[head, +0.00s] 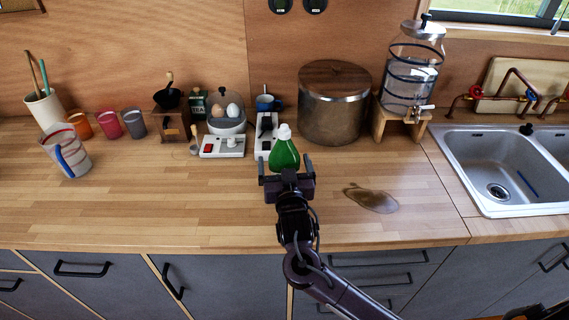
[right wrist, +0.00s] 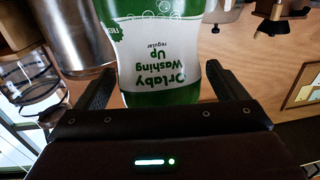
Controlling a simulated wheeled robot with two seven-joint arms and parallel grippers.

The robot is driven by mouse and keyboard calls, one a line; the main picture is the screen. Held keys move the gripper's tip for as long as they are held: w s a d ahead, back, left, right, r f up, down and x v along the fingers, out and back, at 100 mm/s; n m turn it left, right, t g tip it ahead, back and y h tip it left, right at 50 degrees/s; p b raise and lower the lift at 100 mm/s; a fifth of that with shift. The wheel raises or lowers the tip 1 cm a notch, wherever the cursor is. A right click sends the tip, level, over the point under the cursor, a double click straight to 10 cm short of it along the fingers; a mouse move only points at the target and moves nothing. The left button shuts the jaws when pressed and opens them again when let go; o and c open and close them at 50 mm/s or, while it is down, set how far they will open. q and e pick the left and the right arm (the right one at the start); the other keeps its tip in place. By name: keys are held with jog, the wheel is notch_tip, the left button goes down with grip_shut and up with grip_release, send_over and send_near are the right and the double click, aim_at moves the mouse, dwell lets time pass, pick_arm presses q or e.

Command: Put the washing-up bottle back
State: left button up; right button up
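The washing-up bottle (head: 284,152) is green with a white cap and looks upright over the wooden counter. Its base is hidden behind my right gripper (head: 286,172) in the head view, so I cannot tell whether it touches the counter. In the right wrist view the bottle (right wrist: 160,50) appears upside down, its white label facing me. The fingers of my right gripper (right wrist: 160,88) are open, one on each side of the bottle, with a visible gap at both sides. My left gripper is not in view.
A brown puddle (head: 371,198) lies right of the gripper. A steel pot (head: 334,105), a water dispenser (head: 412,70) and a sink (head: 500,165) stand to the right. An egg cooker (head: 224,125) and cups (head: 108,124) stand left. The front left counter is clear.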

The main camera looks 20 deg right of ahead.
jog(key=shift+r, duration=0.1)
jog(key=s+a+b, duration=0.2)
jog(key=s, duration=0.9)
jog(key=shift+s, duration=0.4)
jog(key=shift+a, duration=0.1)
